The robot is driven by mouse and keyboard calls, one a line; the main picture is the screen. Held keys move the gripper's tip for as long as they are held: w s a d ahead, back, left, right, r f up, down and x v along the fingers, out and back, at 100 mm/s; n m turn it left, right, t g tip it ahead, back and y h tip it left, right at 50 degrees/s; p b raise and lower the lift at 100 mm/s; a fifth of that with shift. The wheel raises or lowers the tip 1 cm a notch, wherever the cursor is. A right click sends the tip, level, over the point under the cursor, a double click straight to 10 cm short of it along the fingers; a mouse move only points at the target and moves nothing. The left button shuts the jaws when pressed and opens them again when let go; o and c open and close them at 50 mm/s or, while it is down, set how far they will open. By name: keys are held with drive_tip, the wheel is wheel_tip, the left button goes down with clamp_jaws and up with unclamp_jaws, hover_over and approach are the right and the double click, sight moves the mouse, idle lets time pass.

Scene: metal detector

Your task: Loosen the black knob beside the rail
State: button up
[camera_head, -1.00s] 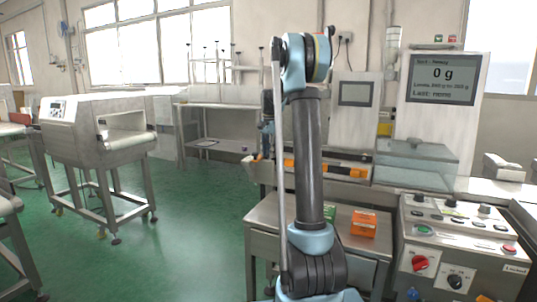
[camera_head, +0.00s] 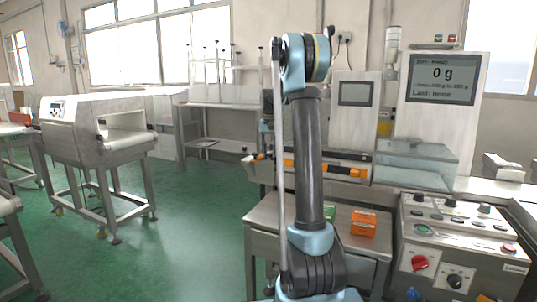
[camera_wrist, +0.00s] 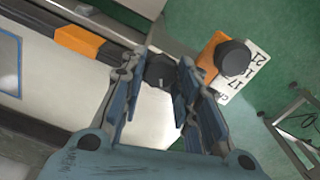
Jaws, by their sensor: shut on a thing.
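In the wrist view a black knob (camera_wrist: 159,70) sits between the two fingers of my gripper (camera_wrist: 160,78), at the end of the rail and beside it. The fingers are shut on it from both sides, and they hide parts of it. The rail (camera_wrist: 78,40) is black with an orange section and runs to the upper left. In the head view the rail (camera_head: 345,172) shows behind my arm. My gripper is small there, left of my arm at the rail's left end, and the knob cannot be made out.
A round black cap (camera_wrist: 233,54) on an orange bracket stands right of my gripper, beside a white number plate (camera_wrist: 244,72). A clear box (camera_head: 415,165), a weighing display (camera_head: 447,78) and a control panel (camera_head: 460,245) stand right of my arm. Green floor lies open at left.

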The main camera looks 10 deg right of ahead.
drive_tip(key=n, duration=0.4)
drive_tip(key=shift+w+a+n, duration=0.1)
drive_tip(key=shift+a+n, duration=0.05)
drive_tip(key=shift+n, duration=1.65)
drive_tip(key=o, duration=1.1)
drive_tip(key=shift+c, duration=0.2)
drive_tip(key=shift+r, duration=0.1)
wheel_tip(320, 180, up, 12)
drive_tip(key=shift+f, duration=0.2)
